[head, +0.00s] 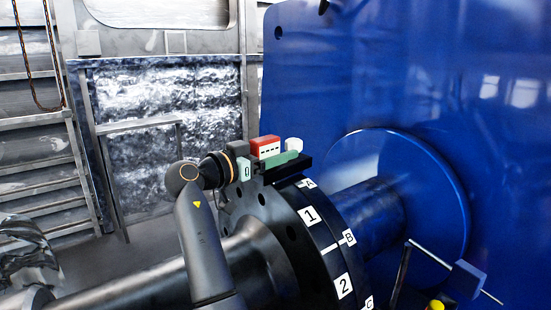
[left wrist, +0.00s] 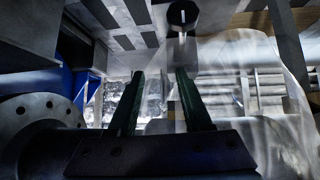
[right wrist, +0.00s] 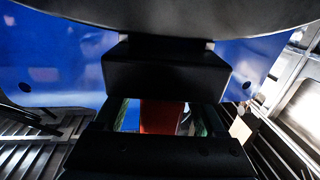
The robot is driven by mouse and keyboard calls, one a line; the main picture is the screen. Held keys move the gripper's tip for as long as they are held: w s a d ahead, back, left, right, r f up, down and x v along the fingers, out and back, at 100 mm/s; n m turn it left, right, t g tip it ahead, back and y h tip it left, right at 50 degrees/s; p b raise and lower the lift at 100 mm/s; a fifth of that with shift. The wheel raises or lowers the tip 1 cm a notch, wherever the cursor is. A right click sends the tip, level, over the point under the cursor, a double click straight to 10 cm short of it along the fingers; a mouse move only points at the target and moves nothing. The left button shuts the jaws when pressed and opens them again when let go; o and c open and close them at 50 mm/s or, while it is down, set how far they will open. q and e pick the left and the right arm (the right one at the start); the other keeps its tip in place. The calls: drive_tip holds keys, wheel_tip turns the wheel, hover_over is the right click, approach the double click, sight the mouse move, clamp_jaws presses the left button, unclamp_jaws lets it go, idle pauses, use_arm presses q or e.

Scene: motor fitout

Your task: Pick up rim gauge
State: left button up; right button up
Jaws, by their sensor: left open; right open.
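A red block with a white marked face, which I take to be the rim gauge (head: 266,148), sits at the top of the dark coupling flange (head: 285,225). My right gripper (head: 272,156) is at it from the left, its green finger beside the red block. In the right wrist view the red part (right wrist: 160,116) shows between the two green fingers of the right gripper (right wrist: 163,114); a dark block hides much of it. The jaws are open around it; contact cannot be made out. My left gripper (left wrist: 160,80) is open and empty, away from the flange.
The flange rim carries white labels with numbers and letters. A large blue panel (head: 400,70) stands behind the shaft. A rod with a blue block (head: 468,280) sticks out at the lower right. Metal frames (head: 150,125) stand at the left.

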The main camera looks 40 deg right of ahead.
clamp_jaws()
idle(0.6)
idle(0.8)
drive_tip(key=shift+r, duration=0.15)
